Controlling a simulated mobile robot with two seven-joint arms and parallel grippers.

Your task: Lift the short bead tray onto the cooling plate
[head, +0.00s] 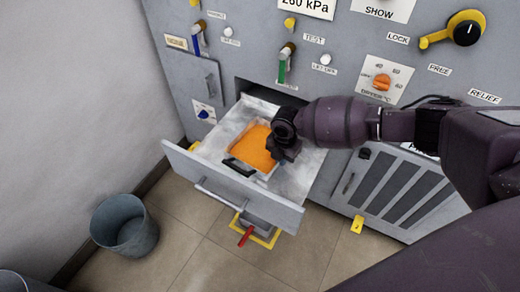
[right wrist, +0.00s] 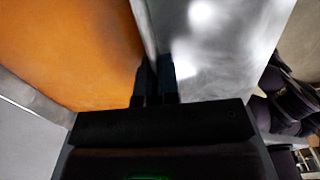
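The bead tray (head: 265,176), filled with orange beads (head: 252,148), sits in an open drawer (head: 310,172). A black handle (head: 239,168) is at its front end. My right gripper (head: 284,155) reaches down over the tray's right side and hides part of it. In the right wrist view, its two dark fingers (right wrist: 155,85) stand close together on either side of the thin tray wall (right wrist: 146,30), orange on one side and grey drawer floor on the other. The gripper looks shut on this wall. My left gripper is not in view. I cannot identify the cooling plate.
The drawer sticks out from a grey panel with a yellow-handled lever (head: 455,33), an orange dial (head: 382,82) and a green-handled valve (head: 284,65). A red handle (head: 245,237) shows below the drawer. A grey bucket (head: 125,226) stands on the floor at left.

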